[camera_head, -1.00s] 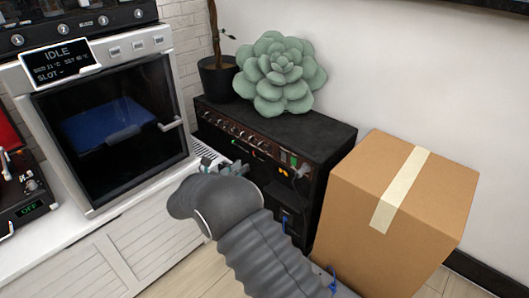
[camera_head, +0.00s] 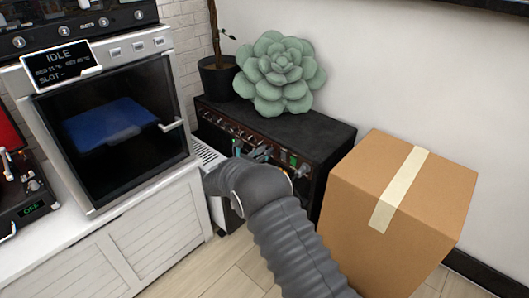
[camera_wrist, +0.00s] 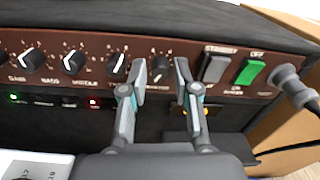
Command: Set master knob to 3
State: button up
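The master knob (camera_wrist: 158,68) is a small black knob with a pale pointer, in the brown panel of a black amplifier (camera_head: 315,133). Its label is partly covered by my fingers; the pointer's exact number cannot be read. My gripper (camera_wrist: 160,74) is open in the wrist view, with one finger on each side of this knob and a visible gap on both sides. In the head view my gripper (camera_head: 257,153) is at the amplifier's front panel, partly hidden by my arm.
Left of the knob are several similar knobs, the nearest a black knob (camera_wrist: 117,66). To the right are a grey switch (camera_wrist: 214,68), a green switch (camera_wrist: 249,72) and a plugged cable (camera_wrist: 288,78). A cardboard box (camera_head: 345,195) stands right of the amplifier, a printer cabinet (camera_head: 185,105) left.

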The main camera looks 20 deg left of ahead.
grip_shut()
jog(key=shift+f+b, duration=0.1)
jog(key=shift+b, duration=0.45)
jog(key=shift+m+y+b, duration=0.3)
jog(key=shift+m+b, duration=6.05)
jog(key=shift+m, duration=2.25)
